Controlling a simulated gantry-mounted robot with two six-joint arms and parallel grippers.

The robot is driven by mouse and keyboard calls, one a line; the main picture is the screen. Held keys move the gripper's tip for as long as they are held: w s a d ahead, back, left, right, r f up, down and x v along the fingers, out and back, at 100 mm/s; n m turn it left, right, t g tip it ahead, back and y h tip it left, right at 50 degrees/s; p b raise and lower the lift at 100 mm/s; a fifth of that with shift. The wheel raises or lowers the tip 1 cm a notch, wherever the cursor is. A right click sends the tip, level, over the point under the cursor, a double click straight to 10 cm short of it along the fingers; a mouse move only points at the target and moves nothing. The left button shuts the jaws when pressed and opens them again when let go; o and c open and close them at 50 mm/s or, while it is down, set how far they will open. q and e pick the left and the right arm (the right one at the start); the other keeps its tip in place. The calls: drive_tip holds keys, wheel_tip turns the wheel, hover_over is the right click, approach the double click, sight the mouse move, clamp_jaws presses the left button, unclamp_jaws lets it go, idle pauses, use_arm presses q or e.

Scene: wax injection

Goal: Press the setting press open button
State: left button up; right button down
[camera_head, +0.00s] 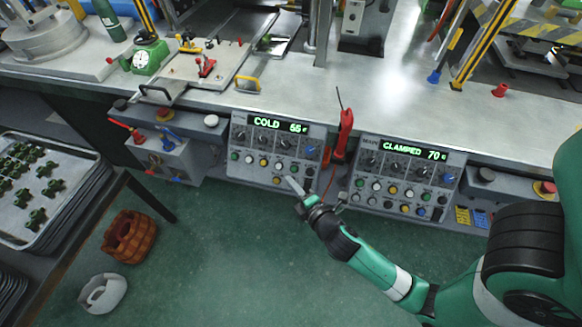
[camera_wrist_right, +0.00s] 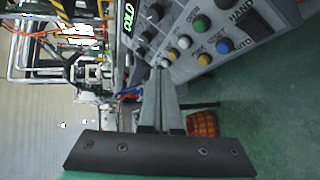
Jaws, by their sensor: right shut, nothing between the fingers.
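Two grey control panels are on the bench front. The left panel (camera_head: 234,172) reads COLD 55 and the right panel (camera_head: 367,150) reads CLAMPED 70. Both carry rows of coloured buttons. My right gripper (camera_head: 291,182) is shut and empty, with its fingertips at the lower edge of the left panel. In the wrist view my gripper (camera_wrist_right: 160,72) points along a panel with a green button (camera_wrist_right: 201,24), white button (camera_wrist_right: 184,41), yellow button (camera_wrist_right: 204,60) and blue button (camera_wrist_right: 223,47). Whether the tips touch anything cannot be told. My left gripper is out of view.
A red tool (camera_head: 345,132) with a dark tip hangs between the panels. An orange basket (camera_head: 128,238) and a white container (camera_head: 103,293) are at lower left. A tray (camera_head: 62,222) of green parts is at far left. The green floor (camera_head: 235,270) before the panels is clear.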

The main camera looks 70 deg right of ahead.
sight(294, 169)
drive_tip(key=shift+w+d+f, duration=0.25)
drive_tip(key=shift+d+f, duration=0.65)
drive_tip(key=shift+d, duration=0.2)
drive_tip(key=shift+w+d+f, duration=0.3)
drive_tip(key=shift+d+f, duration=0.65)
drive_tip(key=shift+d, duration=0.2)
drive_tip(key=shift+w+d+f, duration=0.25)
drive_tip(key=shift+d+f, duration=0.65)
drive_tip(key=shift+d, duration=0.2)
drive_tip(key=shift+d, duration=0.1)
drive_tip(key=shift+d+f, duration=0.2)
drive_tip(key=shift+f, duration=0.05)
